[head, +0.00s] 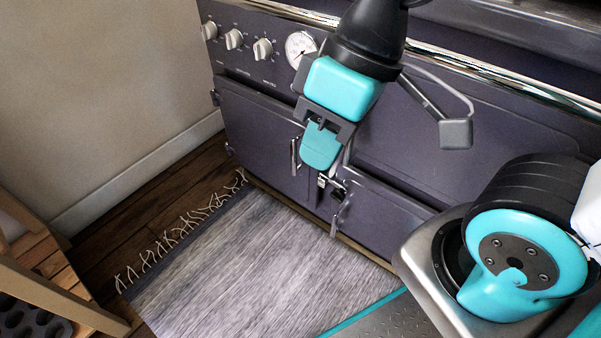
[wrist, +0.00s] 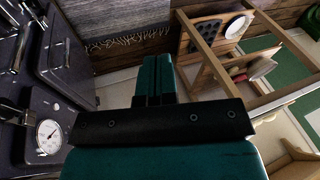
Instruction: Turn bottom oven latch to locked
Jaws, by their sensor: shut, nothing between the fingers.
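The dark purple range cooker (head: 410,160) fills the upper middle and right of the head view. A slim metal latch handle (head: 294,156) stands upright at the right edge of its left door. Another metal latch handle (head: 341,213) sits lower, at the left edge of the right-hand door, and is tilted. I cannot tell for certain which is the bottom oven latch or whether it is locked. My gripper (head: 319,160), with teal fingers, hangs in front of the cooker above the lower latch. It is shut and empty; its fingers also show together in the wrist view (wrist: 154,75).
Several knobs (head: 234,39) and a round gauge (head: 300,46) line the cooker's front. A chrome rail (head: 480,67) runs along the top. A grey fringed rug (head: 240,260) covers the floor in front. A wooden shelf rack (head: 50,290) stands at lower left.

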